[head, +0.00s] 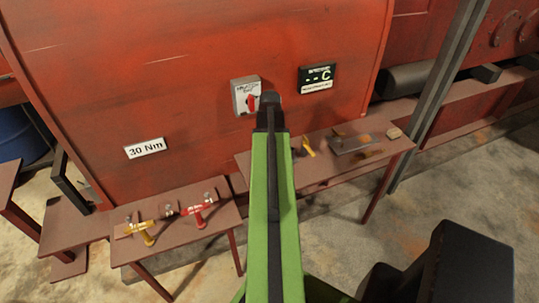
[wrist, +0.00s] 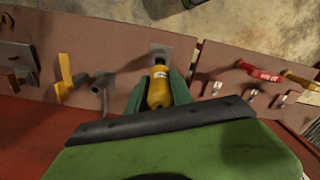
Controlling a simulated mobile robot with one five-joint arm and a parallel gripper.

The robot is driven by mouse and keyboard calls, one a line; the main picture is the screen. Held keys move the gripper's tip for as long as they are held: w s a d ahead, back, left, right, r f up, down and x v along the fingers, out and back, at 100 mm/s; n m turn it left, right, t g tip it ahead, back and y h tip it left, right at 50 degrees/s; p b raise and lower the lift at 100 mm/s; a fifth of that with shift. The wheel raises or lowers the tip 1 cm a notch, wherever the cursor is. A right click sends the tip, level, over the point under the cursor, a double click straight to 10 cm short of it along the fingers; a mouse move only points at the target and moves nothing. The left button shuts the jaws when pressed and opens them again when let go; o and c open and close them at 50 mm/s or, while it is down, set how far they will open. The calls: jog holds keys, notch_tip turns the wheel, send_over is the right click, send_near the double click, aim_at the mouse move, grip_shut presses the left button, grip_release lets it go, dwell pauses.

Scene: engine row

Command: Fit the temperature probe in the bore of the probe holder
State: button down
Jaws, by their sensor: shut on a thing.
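My gripper (wrist: 159,86) is shut on a yellow cylindrical piece with a white label, which looks like the temperature probe (wrist: 158,94). Its green fingers sit on either side of it. Just beyond the probe's far end, a grey block or plate (wrist: 160,51) lies at the shelf edge. It may be the probe holder. I cannot see a bore, nor tell whether the probe touches the block. In the head view my green arm hides the gripper's jaws and the probe.
A yellow tool (wrist: 66,78) and a grey fitting (wrist: 103,84) are on the shelf (head: 342,169) beside the gripper. The red engine wall (head: 150,80) carries a switch box (head: 243,92) and a display (head: 317,78).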

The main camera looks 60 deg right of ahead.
jog(key=shift+f, duration=0.2)
dwell(0.5)
jog(key=shift+f+b, duration=0.3)
jog(key=shift+b, duration=0.2)
jog(key=shift+f+b, duration=3.05)
jog(key=c, duration=1)
grip_release()
jog(key=shift+c, duration=0.2)
jog(key=shift+r, duration=0.1)
notch_tip(320, 180, up, 18)
jog(key=p, duration=1.7)
jog(key=shift+f+p, duration=0.25)
jog(key=shift+p, duration=0.1)
jog(key=shift+f, duration=0.1)
